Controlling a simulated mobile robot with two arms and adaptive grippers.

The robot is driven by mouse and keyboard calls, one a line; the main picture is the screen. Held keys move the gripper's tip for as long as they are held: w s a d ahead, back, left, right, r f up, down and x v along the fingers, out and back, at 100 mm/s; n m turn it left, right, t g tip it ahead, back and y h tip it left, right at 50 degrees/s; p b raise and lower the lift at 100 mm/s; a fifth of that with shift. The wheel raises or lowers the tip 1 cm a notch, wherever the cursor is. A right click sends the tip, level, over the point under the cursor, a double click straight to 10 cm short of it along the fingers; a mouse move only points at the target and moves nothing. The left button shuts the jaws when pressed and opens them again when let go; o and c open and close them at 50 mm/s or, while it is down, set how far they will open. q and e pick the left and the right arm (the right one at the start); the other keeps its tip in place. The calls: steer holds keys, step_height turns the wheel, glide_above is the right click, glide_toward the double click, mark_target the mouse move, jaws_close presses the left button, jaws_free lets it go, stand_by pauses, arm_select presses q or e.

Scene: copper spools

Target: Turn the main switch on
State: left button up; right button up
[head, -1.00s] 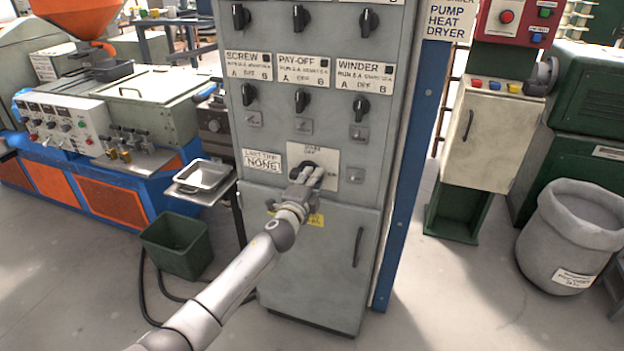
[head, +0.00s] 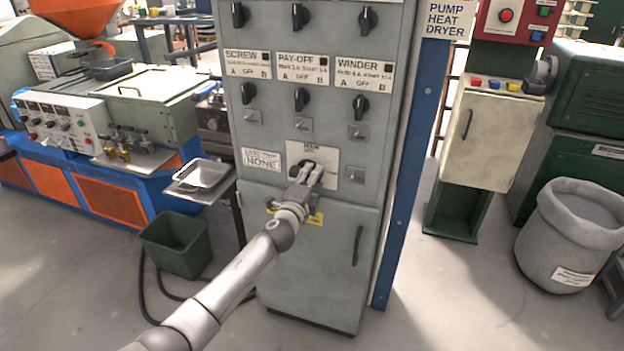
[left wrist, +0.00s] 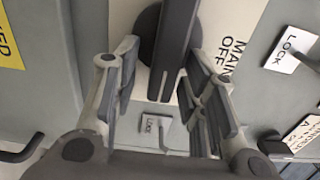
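The main switch is a dark rotary knob (head: 309,164) on a white plate marked MAIN (head: 328,153), low on the upper part of the grey cabinet. My left gripper (head: 312,172) is at the switch and partly hides it. In the left wrist view the switch's dark bar handle (left wrist: 176,40) stands out from its round base. The open fingers of my left gripper (left wrist: 167,85) are on either side of the handle, with visible gaps to it. The words MAIN and OFF (left wrist: 235,40) show beside the switch. My right gripper is not in view.
The grey cabinet (head: 290,270) has several other black knobs above, such as the pay-off knob (head: 301,99). A small lock tab (left wrist: 155,130) and a NONE label (head: 262,160) are close by. A blue post (head: 405,190) borders the cabinet at right.

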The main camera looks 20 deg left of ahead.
arm_select(q)
steer(key=shift+s, duration=0.1)
steer(key=s, duration=1.1)
steer(key=shift+s, duration=0.4)
